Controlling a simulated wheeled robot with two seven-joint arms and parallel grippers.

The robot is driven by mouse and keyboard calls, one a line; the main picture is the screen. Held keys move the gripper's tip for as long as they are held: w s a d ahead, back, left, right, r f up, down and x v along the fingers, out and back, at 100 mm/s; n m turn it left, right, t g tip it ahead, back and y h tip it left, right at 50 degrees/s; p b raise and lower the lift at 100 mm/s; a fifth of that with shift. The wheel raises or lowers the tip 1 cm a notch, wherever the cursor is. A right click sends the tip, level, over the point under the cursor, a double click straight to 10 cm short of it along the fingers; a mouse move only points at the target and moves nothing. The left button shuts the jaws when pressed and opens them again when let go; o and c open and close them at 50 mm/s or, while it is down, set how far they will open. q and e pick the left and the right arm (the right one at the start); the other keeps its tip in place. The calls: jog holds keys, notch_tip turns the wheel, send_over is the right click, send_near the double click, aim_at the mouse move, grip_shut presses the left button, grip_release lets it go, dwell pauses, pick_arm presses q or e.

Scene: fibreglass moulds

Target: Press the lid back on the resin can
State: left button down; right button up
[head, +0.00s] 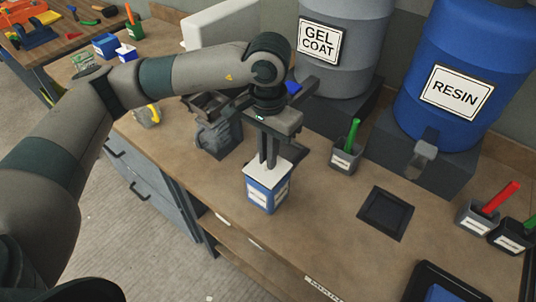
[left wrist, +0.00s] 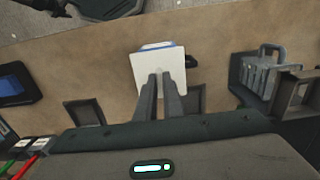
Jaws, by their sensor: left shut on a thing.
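The resin can (head: 268,194) is a blue and white box-shaped can standing upright near the front edge of the bench. Its flat white lid (head: 258,171) is at the can's top, under my left gripper (head: 268,164). The gripper points straight down with its fingers shut on the lid. In the left wrist view the white lid (left wrist: 158,63) is at the fingertips (left wrist: 160,77), with a thin blue strip of the can (left wrist: 158,45) past its far edge. I cannot tell whether the lid is fully seated. My right gripper is not in view.
A grey clamp-like device (head: 216,138) stands left of the can. A grey cup with a green-handled tool (head: 346,158) and a dark square tray (head: 386,213) lie to the right. The gel coat drum (head: 340,70) and blue resin drum (head: 465,65) stand behind.

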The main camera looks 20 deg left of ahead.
pick_arm(q)
jog(key=b, duration=0.3)
jog(key=shift+f, duration=0.2)
dwell(2.6)
dwell(0.4)
jog(key=c, duration=1.3)
grip_release()
jog(key=shift+c, duration=0.2)
jog(key=shift+r, duration=0.1)
jog(key=shift+r+p, duration=0.3)
jog(key=shift+r, duration=3.15)
grip_shut()
